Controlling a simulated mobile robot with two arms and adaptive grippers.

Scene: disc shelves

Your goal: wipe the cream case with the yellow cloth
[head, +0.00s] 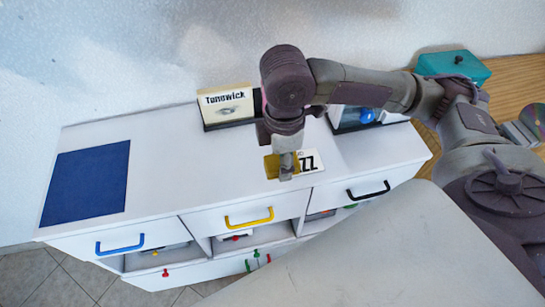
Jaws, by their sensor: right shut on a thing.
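My right gripper (286,172) hangs over the middle of the white cabinet top. It is shut on a yellow cloth (270,166), a small part of which shows at the left of the fingers. A cream case (229,103) with the lettering "Tunowick" and a dark lower edge stands upright near the back edge of the cabinet top. It is behind and to the left of the gripper, apart from the cloth. My arm's wrist hides what lies just right of the case. My left gripper is out of view.
The white cabinet (165,165) has a blue mat (87,184) at left. A framed item (358,117) stands behind my arm. A teal box (453,66) and disc (536,120) are on the wooden surface at right.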

